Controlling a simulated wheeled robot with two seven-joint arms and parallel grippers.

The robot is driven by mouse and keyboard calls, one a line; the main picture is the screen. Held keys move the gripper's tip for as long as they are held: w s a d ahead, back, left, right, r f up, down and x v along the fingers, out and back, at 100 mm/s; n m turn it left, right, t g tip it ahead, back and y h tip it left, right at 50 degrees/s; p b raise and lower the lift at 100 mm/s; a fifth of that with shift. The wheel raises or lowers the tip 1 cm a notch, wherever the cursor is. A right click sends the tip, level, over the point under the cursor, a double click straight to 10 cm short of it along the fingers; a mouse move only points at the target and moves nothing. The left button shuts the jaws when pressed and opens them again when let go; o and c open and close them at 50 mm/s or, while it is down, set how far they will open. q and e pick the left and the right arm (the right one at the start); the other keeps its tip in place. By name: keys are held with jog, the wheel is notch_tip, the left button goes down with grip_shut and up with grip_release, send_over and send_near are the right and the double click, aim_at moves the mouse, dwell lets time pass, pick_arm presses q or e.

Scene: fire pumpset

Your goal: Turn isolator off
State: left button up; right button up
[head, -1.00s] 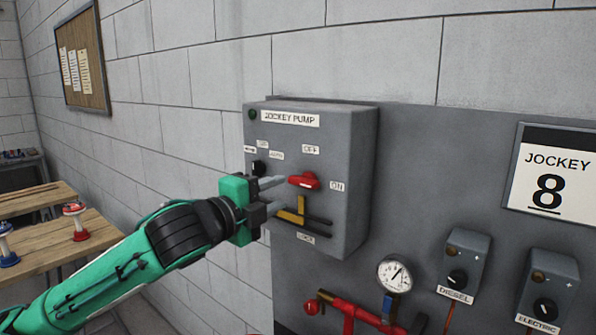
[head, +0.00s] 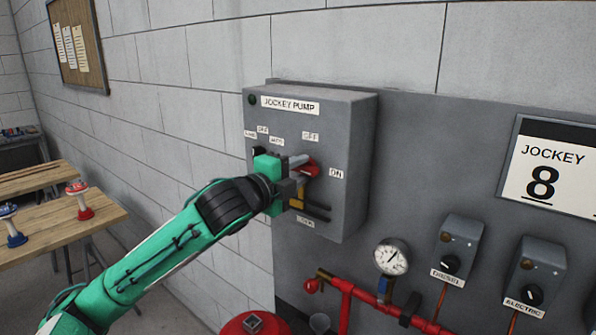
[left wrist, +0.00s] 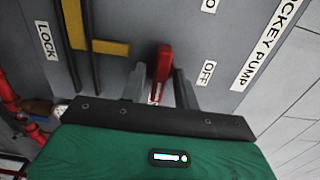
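The isolator is a red handle (head: 312,168) on the front of the grey jockey pump box (head: 350,150). The OFF label (head: 310,137) is above it and the ON label (head: 336,173) to its right. My left gripper (head: 302,173) is at the handle, its fingers pointing at the panel. In the left wrist view the red handle (left wrist: 163,64) stands between the two fingers of the left gripper (left wrist: 160,85), with a gap seen on both sides. The handle runs up and down in that view, across from the OFF label (left wrist: 207,73). My right gripper is not in view.
A yellow lever (head: 297,200) and a dark slot with a LOCK label (head: 305,221) sit just below the handle. Red pipes and a pressure gauge (head: 391,257) are lower right. The diesel (head: 458,257) and electric (head: 536,273) boxes are further right. A wooden table (head: 60,215) stands left.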

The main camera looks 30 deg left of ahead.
pick_arm(q)
jog(key=c, duration=0.4)
jog(key=n, duration=0.4)
jog(key=shift+n+p, duration=0.3)
jog(key=shift+p, duration=0.05)
jog(key=n+p, duration=0.1)
jog(key=n, duration=0.3)
jog(key=shift+n, duration=0.3)
jog(key=n+p, duration=0.1)
jog(key=n, duration=0.3)
jog(key=shift+n, duration=0.3)
jog(key=shift+n+p, duration=1.15)
jog(key=shift+n, duration=0.95)
jog(key=shift+f, duration=0.1)
